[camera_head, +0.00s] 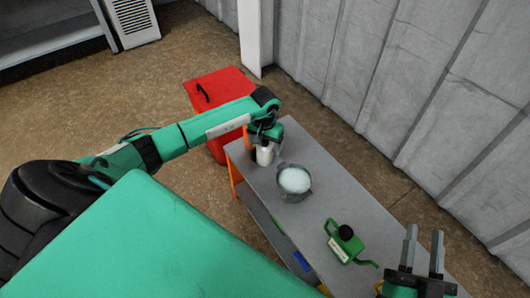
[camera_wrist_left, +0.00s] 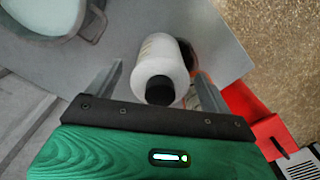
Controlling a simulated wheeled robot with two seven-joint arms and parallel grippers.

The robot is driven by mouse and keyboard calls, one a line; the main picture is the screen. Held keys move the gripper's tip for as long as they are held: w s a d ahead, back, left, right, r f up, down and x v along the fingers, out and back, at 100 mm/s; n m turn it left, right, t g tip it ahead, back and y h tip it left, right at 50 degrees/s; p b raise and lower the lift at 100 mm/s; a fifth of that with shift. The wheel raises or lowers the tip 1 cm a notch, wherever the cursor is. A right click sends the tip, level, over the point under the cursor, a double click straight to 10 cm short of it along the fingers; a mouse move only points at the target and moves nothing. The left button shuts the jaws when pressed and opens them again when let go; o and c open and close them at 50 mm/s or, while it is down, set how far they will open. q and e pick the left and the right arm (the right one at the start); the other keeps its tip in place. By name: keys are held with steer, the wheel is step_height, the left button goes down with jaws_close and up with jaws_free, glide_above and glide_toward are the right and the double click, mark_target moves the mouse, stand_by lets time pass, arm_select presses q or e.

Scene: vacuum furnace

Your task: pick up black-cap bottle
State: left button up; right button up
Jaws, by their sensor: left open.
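The black-cap bottle (camera_wrist_left: 159,60) is white with a black cap and stands upright on the grey table; it also shows in the head view (camera_head: 265,154), partly hidden under my left gripper. My left gripper (camera_head: 264,138) is above the bottle. In the left wrist view its two open fingers (camera_wrist_left: 158,82) are on either side of the bottle, with gaps showing on both sides. My right gripper (camera_head: 424,250) is at the lower right of the head view, with its two fingers apart and nothing between them.
A grey pot with white contents (camera_head: 294,181) stands close to the bottle on the grey table (camera_head: 325,190). A green can with a black cap (camera_head: 344,240) is further along. A dark round item (camera_wrist_left: 187,53) is behind the bottle. A red box (camera_head: 215,88) stands beyond the table's far end.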

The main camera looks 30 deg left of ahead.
arm_select(q)
steer(key=shift+f, duration=1.35)
arm_select(e)
steer(key=r, duration=0.1)
steer(key=d+r+t, duration=0.1)
steer(key=shift+s+r+t+y, duration=0.1)
steer(key=shift+r+t+y, duration=0.2)
steer(key=shift+r, duration=0.1)
arm_select(q)
steer(key=shift+c, duration=0.2)
steer(key=c, duration=1.2)
steer(key=shift+r, duration=0.15)
